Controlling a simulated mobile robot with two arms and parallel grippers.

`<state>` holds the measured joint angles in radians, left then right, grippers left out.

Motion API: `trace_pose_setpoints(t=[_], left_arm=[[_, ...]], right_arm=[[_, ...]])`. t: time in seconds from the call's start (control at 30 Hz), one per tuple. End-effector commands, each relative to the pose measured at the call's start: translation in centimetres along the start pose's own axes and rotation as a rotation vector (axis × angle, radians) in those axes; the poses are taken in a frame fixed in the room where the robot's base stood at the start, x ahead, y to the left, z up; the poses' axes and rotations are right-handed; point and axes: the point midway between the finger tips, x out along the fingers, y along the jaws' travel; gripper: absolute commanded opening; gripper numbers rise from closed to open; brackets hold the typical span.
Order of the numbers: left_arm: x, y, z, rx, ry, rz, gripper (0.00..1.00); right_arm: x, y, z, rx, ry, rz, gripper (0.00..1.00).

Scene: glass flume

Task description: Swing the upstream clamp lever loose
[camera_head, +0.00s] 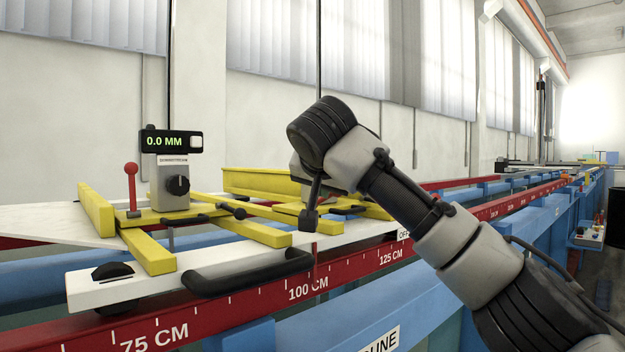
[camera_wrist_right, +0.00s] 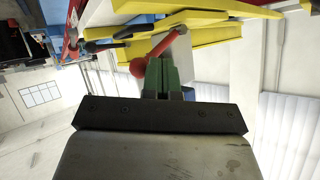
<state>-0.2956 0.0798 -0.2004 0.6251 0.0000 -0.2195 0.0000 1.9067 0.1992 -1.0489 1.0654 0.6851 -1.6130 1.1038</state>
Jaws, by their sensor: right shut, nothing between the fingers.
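A red clamp lever with a ball knob (camera_head: 131,170) stands upright on the left of the yellow carriage frame (camera_head: 152,250) in the head view. In the right wrist view a red lever (camera_wrist_right: 155,50) with a round red knob (camera_wrist_right: 137,68) lies right by my fingertips. I cannot tell whether it is the same lever, nor which one is upstream. My right gripper (camera_wrist_right: 161,68) is shut and empty, its green fingers close to this lever; I cannot tell if they touch it. In the head view my right wrist hides the fingers and whatever is behind them. My left gripper is not in view.
A gauge reading 0.0 MM (camera_head: 165,141) stands on a grey post with a black knob (camera_head: 178,185). A white bar (camera_head: 120,285) with a black handle (camera_head: 250,272) runs along the front. A red scale rail (camera_head: 230,308) and blue flume beams (camera_head: 345,318) lie below.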

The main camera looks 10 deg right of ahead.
Motion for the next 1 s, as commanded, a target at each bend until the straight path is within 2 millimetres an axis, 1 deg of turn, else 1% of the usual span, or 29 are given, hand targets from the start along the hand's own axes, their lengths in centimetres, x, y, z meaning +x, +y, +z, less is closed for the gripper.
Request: trace_pose_setpoints(t=[0.03, 0.17, 0.27, 0.53, 0.67, 0.83, 1.0], left_arm=[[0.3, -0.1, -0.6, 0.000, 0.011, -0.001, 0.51], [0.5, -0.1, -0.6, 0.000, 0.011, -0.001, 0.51], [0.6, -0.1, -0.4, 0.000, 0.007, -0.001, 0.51], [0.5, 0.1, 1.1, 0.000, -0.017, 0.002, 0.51], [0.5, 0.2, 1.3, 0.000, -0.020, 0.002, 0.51], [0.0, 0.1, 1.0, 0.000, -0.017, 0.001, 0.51], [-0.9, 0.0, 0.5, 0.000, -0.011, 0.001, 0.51]], right_arm=[[0.3, 0.2, 0.3, 0.001, -0.004, 0.003, 0.00], [0.2, 0.3, 0.3, 0.000, -0.002, 0.003, 0.00], [0.2, 0.3, 0.2, 0.001, 0.000, 0.004, 0.00], [0.0, 0.3, 0.1, 0.001, 0.001, 0.003, 0.00], [0.0, 0.3, 0.1, 0.000, 0.001, 0.002, 0.00], [0.0, 0.0, -0.1, 0.000, 0.001, 0.001, 0.00], [0.2, -0.6, -0.4, 0.000, -0.001, 0.001, 0.00]])
